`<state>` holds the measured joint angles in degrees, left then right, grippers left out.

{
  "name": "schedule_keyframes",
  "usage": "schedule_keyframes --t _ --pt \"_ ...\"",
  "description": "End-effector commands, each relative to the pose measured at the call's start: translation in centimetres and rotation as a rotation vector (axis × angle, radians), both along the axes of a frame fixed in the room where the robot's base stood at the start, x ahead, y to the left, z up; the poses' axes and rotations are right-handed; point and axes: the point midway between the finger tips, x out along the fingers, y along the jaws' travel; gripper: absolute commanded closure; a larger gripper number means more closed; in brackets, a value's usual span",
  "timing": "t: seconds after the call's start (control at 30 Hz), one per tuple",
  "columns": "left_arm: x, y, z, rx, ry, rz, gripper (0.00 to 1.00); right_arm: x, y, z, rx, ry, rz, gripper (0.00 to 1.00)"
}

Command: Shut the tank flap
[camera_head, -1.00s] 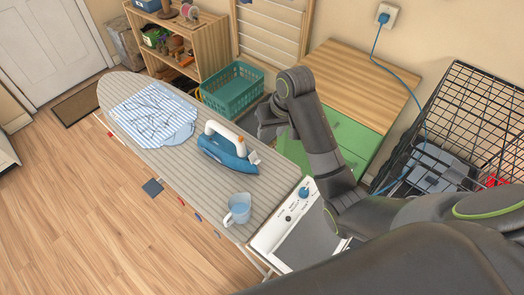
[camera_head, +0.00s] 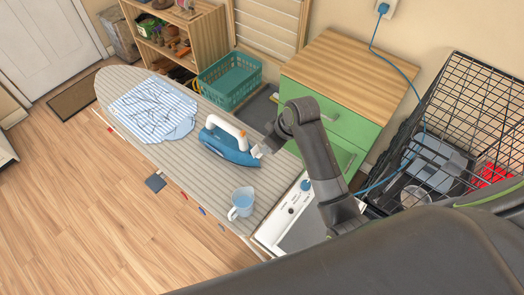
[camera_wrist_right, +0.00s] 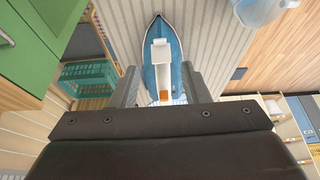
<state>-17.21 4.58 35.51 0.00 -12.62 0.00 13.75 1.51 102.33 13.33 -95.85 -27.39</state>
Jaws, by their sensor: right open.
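The blue and white iron (camera_head: 228,150) rests on the striped ironing board, its nose pointing lower right in the head view. Its white handle has an orange button. A small pale flap (camera_head: 256,152) stands tilted up near the nose. In the wrist view the iron (camera_wrist_right: 176,65) lies beyond my fingers, with a white part, seemingly the flap (camera_wrist_right: 160,51), on its front. My right gripper (camera_wrist_right: 160,88) is open and empty above the iron; in the head view it (camera_head: 267,145) is close beside the flap, partly hidden by its arm. Contact cannot be told. My left gripper is out of view.
A clear blue jug (camera_head: 241,203) stands on the board (camera_head: 185,163) near the iron. A folded striped shirt (camera_head: 153,110) lies at the far end. A teal basket (camera_head: 231,80), green drawers (camera_head: 345,122) and a black wire crate (camera_head: 470,125) stand around it.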

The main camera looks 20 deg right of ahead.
Motion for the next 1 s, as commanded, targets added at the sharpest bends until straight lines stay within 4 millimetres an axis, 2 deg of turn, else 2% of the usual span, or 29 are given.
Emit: schedule_keyframes --t 0.2,0.5,0.73,1.0 --pt "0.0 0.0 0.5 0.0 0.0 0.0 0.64 1.0 0.8 -3.4 0.0 0.005 0.0 0.58" --pt "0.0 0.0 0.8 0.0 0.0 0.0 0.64 2.4 1.7 -7.1 -0.001 0.001 0.0 0.58" --pt "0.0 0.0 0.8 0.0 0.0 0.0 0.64 2.9 2.0 -8.6 -0.001 0.001 0.0 0.58" --pt "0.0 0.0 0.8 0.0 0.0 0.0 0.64 3.0 2.1 -8.9 -0.001 -0.001 0.0 0.58"
